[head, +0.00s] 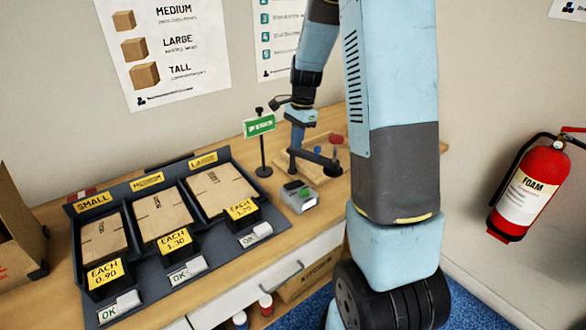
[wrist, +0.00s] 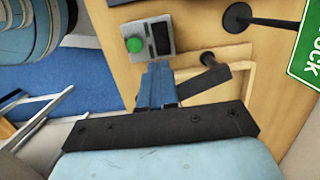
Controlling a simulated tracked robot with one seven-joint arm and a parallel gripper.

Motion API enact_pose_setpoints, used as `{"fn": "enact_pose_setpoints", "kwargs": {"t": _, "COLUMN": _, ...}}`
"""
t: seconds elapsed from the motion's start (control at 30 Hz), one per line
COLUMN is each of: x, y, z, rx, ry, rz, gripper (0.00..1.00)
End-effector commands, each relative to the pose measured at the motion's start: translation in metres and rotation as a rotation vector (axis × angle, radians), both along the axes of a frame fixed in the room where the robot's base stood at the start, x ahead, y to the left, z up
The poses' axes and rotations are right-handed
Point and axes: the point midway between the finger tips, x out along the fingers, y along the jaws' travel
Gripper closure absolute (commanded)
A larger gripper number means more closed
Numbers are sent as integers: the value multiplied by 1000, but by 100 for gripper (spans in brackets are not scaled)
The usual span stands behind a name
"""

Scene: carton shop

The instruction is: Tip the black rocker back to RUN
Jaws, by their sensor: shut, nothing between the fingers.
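A small grey switch box with a green button stands on the bench in the head view (head: 299,198). It also shows at the top of the wrist view (wrist: 143,52). A black rectangular part beside the green button (wrist: 161,38) looks like the rocker. Which way it is tipped cannot be told. My gripper (wrist: 158,67) is shut and empty, its blue fingers close together. In the wrist view its tips are just below the box's near edge and appear apart from the rocker.
A green sign on a black post (head: 260,127) stands left of the box. A wooden tray (head: 341,172) lies behind, under my gripper. A dark carton rack (head: 222,263) fills the bench to the left. A fire extinguisher (head: 527,190) hangs at the right.

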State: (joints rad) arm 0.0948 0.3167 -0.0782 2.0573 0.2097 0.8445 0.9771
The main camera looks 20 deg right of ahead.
Motion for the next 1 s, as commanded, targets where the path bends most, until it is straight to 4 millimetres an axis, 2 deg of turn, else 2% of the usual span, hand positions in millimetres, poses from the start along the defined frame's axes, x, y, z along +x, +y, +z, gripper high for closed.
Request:
{"fn": "enact_pose_setpoints", "kwargs": {"t": 0.47, "x": 0, "y": 4, "z": -5, "rx": 11, "ry": 3, "rz": 1, "gripper": 100}}
{"fn": "enact_pose_setpoints", "kwargs": {"t": 0.67, "x": -2, "y": 7, "z": -30, "rx": 11, "ry": 6, "rz": 0, "gripper": 100}}
{"fn": "enact_pose_setpoints", "kwargs": {"t": 1.0, "x": -5, "y": 16, "z": -90, "rx": 12, "ry": 6, "rz": 0, "gripper": 100}}
